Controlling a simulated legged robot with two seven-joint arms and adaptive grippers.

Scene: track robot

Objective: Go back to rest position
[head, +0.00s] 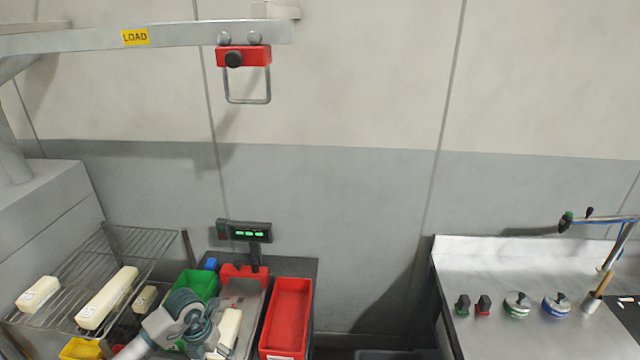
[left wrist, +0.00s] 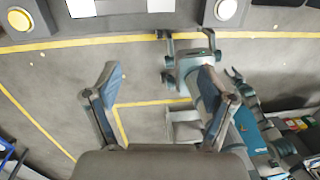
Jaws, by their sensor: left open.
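My left gripper (left wrist: 162,90) is open in the left wrist view, its two blue-grey fingers spread apart with nothing between them. Beyond the fingers lies grey floor with yellow lines. Teal and grey robot parts, which look like my own body, fill the right of that view. In the head view, part of my left arm comes in at the lower left, over the work table; I cannot make out the fingers there. I cannot make out my right gripper in either view.
Near my arm in the head view are a wire rack (head: 52,318) with pale blocks, a green bin (head: 196,282), a red bin (head: 288,315) and a scale display (head: 244,231). A steel bench (head: 520,270) stands right. A red-clamped hook (head: 243,57) hangs above.

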